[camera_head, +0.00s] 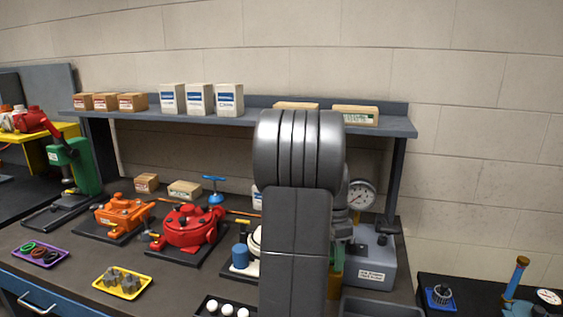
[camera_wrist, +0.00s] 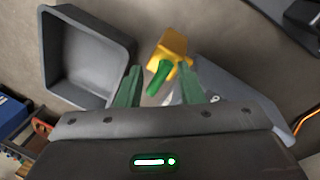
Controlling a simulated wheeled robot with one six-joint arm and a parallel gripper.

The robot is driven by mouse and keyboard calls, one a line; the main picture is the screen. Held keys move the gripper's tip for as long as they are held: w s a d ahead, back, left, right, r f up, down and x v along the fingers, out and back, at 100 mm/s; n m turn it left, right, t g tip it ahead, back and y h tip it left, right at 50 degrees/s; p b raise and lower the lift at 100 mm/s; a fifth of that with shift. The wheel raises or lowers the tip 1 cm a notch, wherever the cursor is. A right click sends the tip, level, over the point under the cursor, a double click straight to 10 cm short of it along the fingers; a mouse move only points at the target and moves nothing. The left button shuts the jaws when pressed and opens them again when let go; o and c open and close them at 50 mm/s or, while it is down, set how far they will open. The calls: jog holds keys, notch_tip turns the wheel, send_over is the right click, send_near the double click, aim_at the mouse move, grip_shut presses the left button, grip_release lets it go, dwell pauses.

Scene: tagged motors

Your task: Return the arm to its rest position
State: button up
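My gripper (camera_wrist: 161,72) shows in the wrist view with its two green fingers spread apart. A yellow part (camera_wrist: 174,43) with a green piece (camera_wrist: 158,77) lies beyond and between the fingertips. I see no grip on it, though the exact gap is hard to judge. A bit of the yellow part (camera_head: 335,284) shows just right of the arm.
A grey open bin (camera_wrist: 86,55) is left of the fingers. A grey box with a pressure gauge (camera_head: 360,194) stands right of the arm. Red (camera_head: 187,228) and orange (camera_head: 122,214) motors stand left. A shelf (camera_head: 160,116) with boxes runs behind the arm.

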jog(key=shift+s+n+h+b, duration=0.15)
jog(key=shift+n+b, duration=0.3)
jog(key=shift+n, duration=0.55)
jog(key=shift+n+h+b, duration=0.15)
jog(key=shift+n+b, duration=0.3)
jog(key=shift+n, duration=0.55)
